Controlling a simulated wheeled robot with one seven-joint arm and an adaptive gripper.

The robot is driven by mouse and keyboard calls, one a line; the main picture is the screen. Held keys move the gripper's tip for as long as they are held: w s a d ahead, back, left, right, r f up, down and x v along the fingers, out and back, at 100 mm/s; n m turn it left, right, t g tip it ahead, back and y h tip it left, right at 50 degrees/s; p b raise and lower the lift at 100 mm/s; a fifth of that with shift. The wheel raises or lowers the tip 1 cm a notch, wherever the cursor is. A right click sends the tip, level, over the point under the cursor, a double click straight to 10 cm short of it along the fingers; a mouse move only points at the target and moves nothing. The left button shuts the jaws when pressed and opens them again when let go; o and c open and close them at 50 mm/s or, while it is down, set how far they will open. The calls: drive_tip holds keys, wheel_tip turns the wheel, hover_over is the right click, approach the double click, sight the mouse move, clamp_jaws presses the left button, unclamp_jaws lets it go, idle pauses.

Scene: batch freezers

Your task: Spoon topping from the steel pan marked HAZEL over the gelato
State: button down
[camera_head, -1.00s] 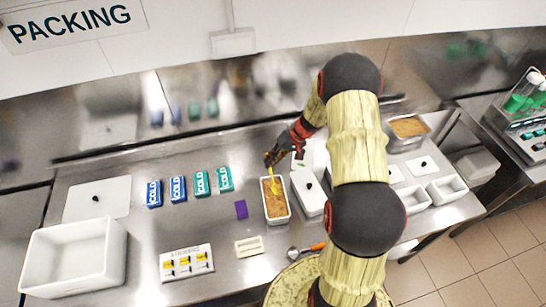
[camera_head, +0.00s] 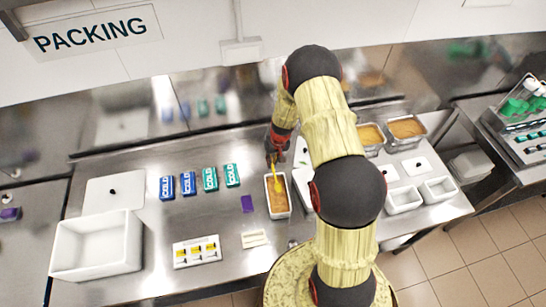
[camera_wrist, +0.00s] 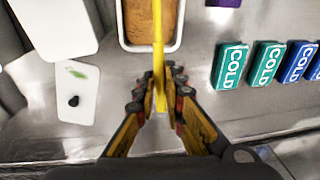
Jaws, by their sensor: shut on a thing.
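My gripper (camera_head: 273,157) is shut on a yellow-handled tool (camera_wrist: 158,55), which points down over a white tub (camera_head: 287,212). The tub holds tan-brown gelato (camera_head: 278,200), also at the top of the wrist view (camera_wrist: 135,22). The tool's lower end is over or in the gelato; contact and any load on it cannot be told. Two steel pans with tan-orange contents, a nearer one (camera_head: 371,151) and a farther one (camera_head: 408,143), stand at the back right, beyond my arm. No HAZEL mark is readable on either.
Green and blue COLD packs (camera_head: 210,179) and a purple block (camera_head: 247,204) lie left of the tub. A large white bin (camera_head: 92,250), white lid (camera_head: 113,192) and marker rack (camera_head: 196,251) are farther left. Small white tubs (camera_head: 404,200) stand right. My arm hides part of the counter.

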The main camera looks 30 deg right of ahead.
drive_tip(key=shift+r+h+p, duration=0.25)
drive_tip(key=shift+h+p, duration=0.15)
drive_tip(key=shift+p, duration=1.4)
drive_tip(key=p, duration=0.3)
drive_tip(key=shift+a, duration=0.2)
drive_tip(key=shift+w+r, duration=0.2)
drive_tip(key=shift+s+r, duration=0.1)
drive_tip(key=shift+r, duration=0.75)
